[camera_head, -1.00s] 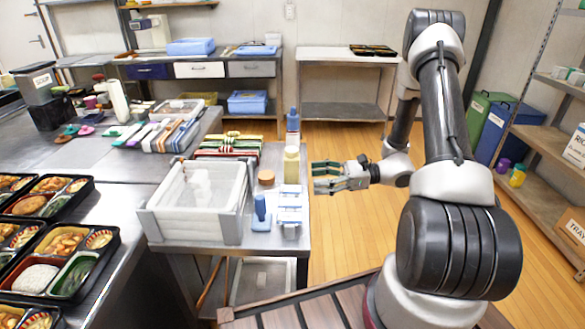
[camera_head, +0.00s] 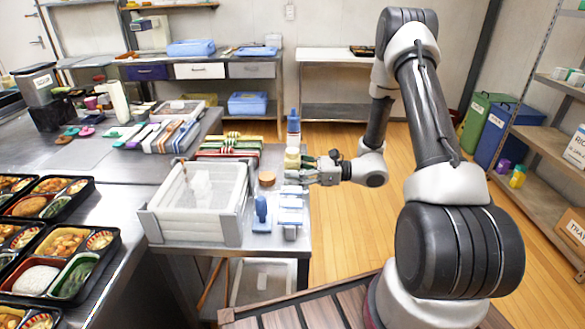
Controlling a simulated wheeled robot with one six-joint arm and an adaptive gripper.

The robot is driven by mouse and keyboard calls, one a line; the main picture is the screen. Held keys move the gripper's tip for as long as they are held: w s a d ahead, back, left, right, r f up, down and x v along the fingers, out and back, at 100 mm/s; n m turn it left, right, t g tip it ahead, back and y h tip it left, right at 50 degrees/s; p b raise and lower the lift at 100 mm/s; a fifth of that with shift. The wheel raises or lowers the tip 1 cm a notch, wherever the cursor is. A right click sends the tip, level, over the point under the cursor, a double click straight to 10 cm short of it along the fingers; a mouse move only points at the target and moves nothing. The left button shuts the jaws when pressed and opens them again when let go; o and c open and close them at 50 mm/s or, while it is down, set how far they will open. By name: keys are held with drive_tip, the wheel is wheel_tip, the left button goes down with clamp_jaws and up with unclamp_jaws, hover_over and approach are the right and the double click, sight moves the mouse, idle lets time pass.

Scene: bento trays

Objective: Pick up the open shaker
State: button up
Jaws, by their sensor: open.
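A cream-yellow upright container (camera_head: 291,158), which looks like the shaker, stands on the metal side table. Whether its top is open is too small to tell. My gripper (camera_head: 297,170) reaches in from the right, level, with its fingers at the container's right side and partly in front of its lower part. The jaws are open. I cannot tell whether the fingers touch the container or sit around it.
A blue bottle (camera_head: 293,125) stands just behind the container. A cork-topped jar (camera_head: 267,179), a blue stamp-like tool (camera_head: 261,212) and a white rack (camera_head: 290,215) are close in front. A white crate (camera_head: 193,226) stands at the left.

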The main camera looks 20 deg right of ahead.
sight(292, 150)
drive_tip(key=c, duration=1.2)
drive_tip(key=shift+o, duration=0.2)
drive_tip(key=shift+r, duration=0.15)
wheel_tip(292, 150, up, 10)
drive_tip(key=shift+f, duration=0.1)
